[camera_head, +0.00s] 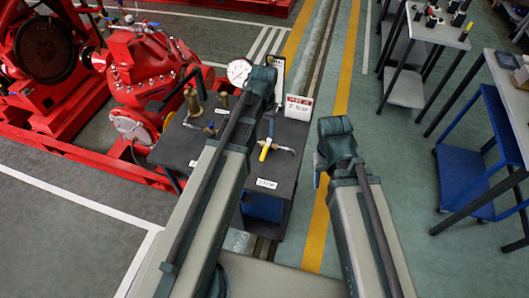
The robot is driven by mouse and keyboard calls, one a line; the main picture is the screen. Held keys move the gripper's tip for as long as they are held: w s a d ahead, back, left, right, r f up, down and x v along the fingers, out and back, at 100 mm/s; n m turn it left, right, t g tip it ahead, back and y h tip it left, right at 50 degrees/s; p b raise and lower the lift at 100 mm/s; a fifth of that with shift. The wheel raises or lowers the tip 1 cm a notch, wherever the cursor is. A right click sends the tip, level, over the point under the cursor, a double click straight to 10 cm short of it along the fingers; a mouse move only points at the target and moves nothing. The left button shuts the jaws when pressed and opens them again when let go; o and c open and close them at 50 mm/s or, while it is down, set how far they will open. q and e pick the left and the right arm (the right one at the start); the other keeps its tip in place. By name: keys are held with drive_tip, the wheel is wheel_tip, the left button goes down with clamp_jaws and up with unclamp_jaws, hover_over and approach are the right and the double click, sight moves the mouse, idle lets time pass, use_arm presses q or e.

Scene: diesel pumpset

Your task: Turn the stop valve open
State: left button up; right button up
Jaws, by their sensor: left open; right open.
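The stop valve, a small metal valve with a yellow-tipped handle (264,153), sits on the dark bench (285,165) behind a white label (266,184) that seems to read STOP. My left gripper (264,82) is at the end of the arm reaching over the bench, beyond the valve and near the gauge; the arm hides part of the bench. My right gripper (334,140) is to the right of the bench, apart from the valve. Both grippers are open and appear empty, though their fingers are largely hidden by the wrists.
A round white gauge (238,72), a brass fitting (192,100) and a "2 bar" sign (298,107) stand on the bench. A red pump (145,65) is at the left. A blue cart (475,160) and tables are at the right. Floor between bench and cart is clear.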

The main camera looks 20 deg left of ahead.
sight(264, 153)
use_arm(q)
wheel_tip(264, 153, down, 12)
drive_tip(key=b, duration=1)
drive_tip(key=shift+r+b, duration=0.15)
drive_tip(key=shift+b, duration=0.25)
clamp_jaws()
idle(0.5)
